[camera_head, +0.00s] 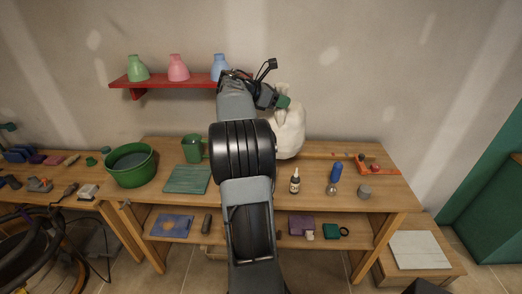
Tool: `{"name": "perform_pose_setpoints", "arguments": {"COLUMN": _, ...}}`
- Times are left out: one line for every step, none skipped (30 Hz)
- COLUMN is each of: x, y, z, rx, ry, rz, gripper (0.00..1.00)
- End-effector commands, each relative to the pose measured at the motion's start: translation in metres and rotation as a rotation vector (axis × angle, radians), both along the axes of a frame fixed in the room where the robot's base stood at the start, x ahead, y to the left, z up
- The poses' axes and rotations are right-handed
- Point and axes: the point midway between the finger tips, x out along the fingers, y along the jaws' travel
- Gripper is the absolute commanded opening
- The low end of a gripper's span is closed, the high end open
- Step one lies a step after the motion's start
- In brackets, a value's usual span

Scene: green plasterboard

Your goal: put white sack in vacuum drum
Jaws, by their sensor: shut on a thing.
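The white sack (289,132) is upright above the wooden workbench, right of my arm. My gripper (281,102) is at the sack's top and is shut on it. My arm hides the left side of the sack. I cannot tell whether the sack's bottom touches the bench top or hangs just clear of it. No vacuum drum can be made out for certain in this view; a dark round thing with a hose (35,250) stands on the floor at the lower left, partly cut off.
The workbench (345,190) holds a green tub (130,165), a green mug (193,148), a dropper bottle (295,182) and small tools at right. A red shelf (165,82) with several vases hangs behind. A low wooden box (420,253) stands at right.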

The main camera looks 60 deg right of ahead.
Motion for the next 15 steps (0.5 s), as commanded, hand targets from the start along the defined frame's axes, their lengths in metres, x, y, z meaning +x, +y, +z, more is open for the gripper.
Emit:
{"name": "perform_pose_setpoints", "arguments": {"x": 0.000, "y": 0.001, "z": -0.013, "rx": 0.004, "ry": 0.004, "rz": 0.002, "gripper": 0.00}}
{"name": "perform_pose_setpoints", "arguments": {"x": 0.001, "y": 0.001, "z": -0.021, "rx": 0.005, "ry": 0.005, "rz": 0.004, "gripper": 0.00}}
{"name": "perform_pose_setpoints", "arguments": {"x": 0.001, "y": 0.001, "z": -0.032, "rx": 0.005, "ry": 0.006, "rz": 0.004, "gripper": 0.00}}
{"name": "perform_pose_setpoints", "arguments": {"x": 0.002, "y": 0.002, "z": -0.039, "rx": 0.005, "ry": 0.005, "rz": 0.005, "gripper": 0.00}}
{"name": "perform_pose_setpoints", "arguments": {"x": 0.002, "y": 0.002, "z": -0.047, "rx": 0.006, "ry": 0.006, "rz": 0.007, "gripper": 0.00}}
{"name": "perform_pose_setpoints", "arguments": {"x": 0.003, "y": 0.002, "z": -0.057, "rx": 0.005, "ry": 0.006, "rz": 0.008, "gripper": 0.00}}
{"name": "perform_pose_setpoints", "arguments": {"x": 0.003, "y": 0.002, "z": -0.064, "rx": 0.005, "ry": 0.006, "rz": 0.008, "gripper": 0.00}}
{"name": "perform_pose_setpoints", "arguments": {"x": 0.003, "y": 0.002, "z": -0.071, "rx": 0.005, "ry": 0.005, "rz": 0.007, "gripper": 0.00}}
{"name": "perform_pose_setpoints", "arguments": {"x": 0.003, "y": 0.002, "z": -0.080, "rx": 0.004, "ry": 0.004, "rz": 0.009, "gripper": 0.00}}
{"name": "perform_pose_setpoints", "arguments": {"x": 0.003, "y": 0.002, "z": -0.086, "rx": 0.004, "ry": 0.004, "rz": 0.009, "gripper": 0.00}}
{"name": "perform_pose_setpoints", "arguments": {"x": 0.003, "y": 0.002, "z": -0.091, "rx": 0.004, "ry": 0.004, "rz": 0.009, "gripper": 0.00}}
{"name": "perform_pose_setpoints", "arguments": {"x": 0.003, "y": 0.002, "z": -0.098, "rx": 0.003, "ry": 0.004, "rz": 0.008, "gripper": 0.00}}
{"name": "perform_pose_setpoints", "arguments": {"x": 0.003, "y": 0.002, "z": -0.102, "rx": 0.003, "ry": 0.002, "rz": 0.007, "gripper": 0.00}}
{"name": "perform_pose_setpoints", "arguments": {"x": 0.003, "y": 0.002, "z": -0.106, "rx": 0.003, "ry": 0.003, "rz": 0.007, "gripper": 0.00}}
{"name": "perform_pose_setpoints", "arguments": {"x": 0.003, "y": 0.002, "z": -0.111, "rx": 0.002, "ry": 0.001, "rz": 0.007, "gripper": 0.00}}
